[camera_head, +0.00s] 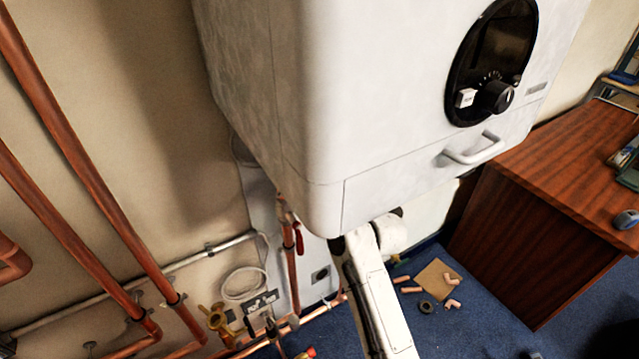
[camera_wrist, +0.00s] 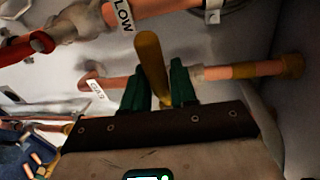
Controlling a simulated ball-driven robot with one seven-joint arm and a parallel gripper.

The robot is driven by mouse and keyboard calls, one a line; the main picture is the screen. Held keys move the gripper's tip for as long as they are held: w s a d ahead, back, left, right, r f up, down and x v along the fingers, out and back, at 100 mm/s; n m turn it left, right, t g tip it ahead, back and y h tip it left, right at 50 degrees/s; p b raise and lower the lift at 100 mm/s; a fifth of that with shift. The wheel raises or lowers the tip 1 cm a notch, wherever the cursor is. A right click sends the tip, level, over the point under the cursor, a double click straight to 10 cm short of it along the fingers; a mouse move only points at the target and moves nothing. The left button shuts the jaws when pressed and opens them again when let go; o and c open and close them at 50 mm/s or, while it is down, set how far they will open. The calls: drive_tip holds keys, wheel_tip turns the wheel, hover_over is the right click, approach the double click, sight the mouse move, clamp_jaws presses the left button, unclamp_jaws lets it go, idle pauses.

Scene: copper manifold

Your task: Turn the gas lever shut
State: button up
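The gas lever (camera_wrist: 150,60) is a yellow-brass handle standing up in the middle of the wrist view. Behind it runs a copper pipe with a white tag (camera_wrist: 97,90) that seems to read GAS. My gripper (camera_wrist: 160,85) has its two green fingers close on either side of the lever's lower part. The lever fills the narrow gap between them, so the gripper appears shut on it. The fingers partly cover the lever's lower end and the valve. In the head view the gripper and this lever are hidden under the white boiler (camera_head: 310,100).
A copper pipe tagged FLOW (camera_wrist: 124,15) and a red handle (camera_wrist: 40,42) lie close above the gripper. Copper pipes (camera_head: 85,180) line the wall at left. A wooden desk (camera_head: 545,190) stands right. Pipe fittings and a board (camera_head: 437,281) lie on the blue floor.

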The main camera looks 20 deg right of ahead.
drive_tip(key=shift+o, duration=1.4)
drive_tip(key=shift+r, duration=0.1)
drive_tip(key=v, duration=1)
drive_tip(key=shift+s+b, duration=0.35)
drive_tip(key=shift+s, duration=0.05)
drive_tip(key=shift+d, duration=0.1)
drive_tip(key=s+d+f+n+g+h, duration=0.4)
drive_tip(key=s+f+n+g, duration=0.45)
drive_tip(key=s+f, duration=0.85)
drive_tip(key=s+d+f+n+g, duration=0.1)
drive_tip(key=s+d+n+g, duration=0.1)
drive_tip(key=s, duration=0.8)
drive_tip(key=s+d+f+n+g, duration=0.2)
drive_tip(key=s+n+g, duration=0.2)
drive_tip(key=s, duration=0.6)
drive_tip(key=shift+d+h, duration=0.15)
drive_tip(key=shift+h, duration=0.15)
